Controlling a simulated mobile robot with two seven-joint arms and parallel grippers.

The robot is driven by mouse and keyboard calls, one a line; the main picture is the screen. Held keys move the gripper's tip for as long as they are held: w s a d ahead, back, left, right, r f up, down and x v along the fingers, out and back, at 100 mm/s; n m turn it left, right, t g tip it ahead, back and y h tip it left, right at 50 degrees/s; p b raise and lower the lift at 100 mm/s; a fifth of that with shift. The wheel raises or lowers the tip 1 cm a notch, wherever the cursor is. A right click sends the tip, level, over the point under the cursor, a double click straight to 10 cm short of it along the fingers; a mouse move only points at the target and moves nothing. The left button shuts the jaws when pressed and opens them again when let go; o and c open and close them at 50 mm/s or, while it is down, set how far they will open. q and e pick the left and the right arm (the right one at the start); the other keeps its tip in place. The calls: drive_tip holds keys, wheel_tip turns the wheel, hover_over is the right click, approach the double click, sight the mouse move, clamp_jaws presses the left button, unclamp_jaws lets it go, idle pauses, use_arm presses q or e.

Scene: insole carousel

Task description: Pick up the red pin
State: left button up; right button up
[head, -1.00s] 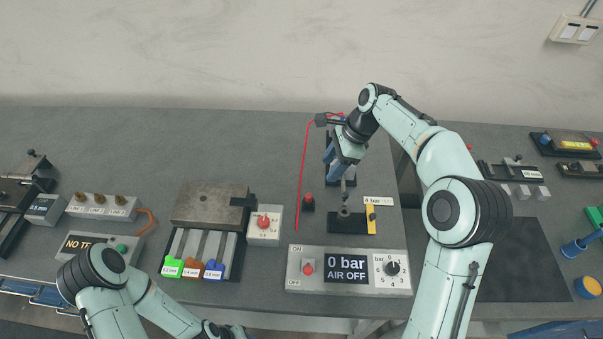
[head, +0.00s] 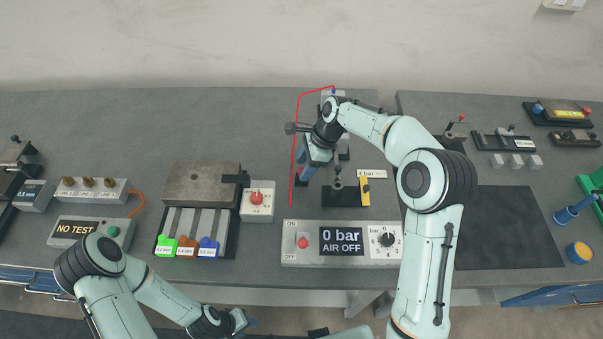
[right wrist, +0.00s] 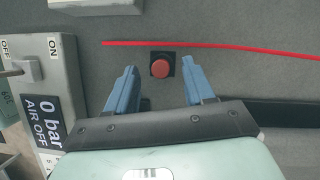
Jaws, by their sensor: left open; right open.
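The red pin (right wrist: 160,67) shows in the right wrist view as a round red top on a small black square base, seen from above. It lies between the fingertips of my right gripper (right wrist: 158,78), which is open and empty, apparently still above it. In the head view my right gripper (head: 307,168) is over the pin's place, left of the small black fixture, and the pin is mostly hidden there. My left gripper (head: 246,322) is open, low at the front edge of the table, away from the pin.
A red hose (right wrist: 225,47) runs close beside the pin. The air control box (head: 342,259), reading 0 bar, AIR OFF, stands in front. A box with a red knob (head: 258,213) is to the left.

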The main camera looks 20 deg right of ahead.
drive_tip(key=shift+a+f, duration=0.2)
drive_tip(key=shift+f, duration=0.4)
clamp_jaws()
drive_tip(key=shift+r, duration=0.1)
use_arm(q)
drive_tip(key=shift+t, duration=0.3)
drive_tip(key=w+r+p, duration=0.2)
drive_tip(key=w+r, duration=0.1)
drive_tip(key=w, duration=0.1)
drive_tip(key=shift+r+p, duration=0.35)
drive_tip(key=shift+p, duration=0.05)
use_arm(e)
wheel_tip(320, 180, up, 20)
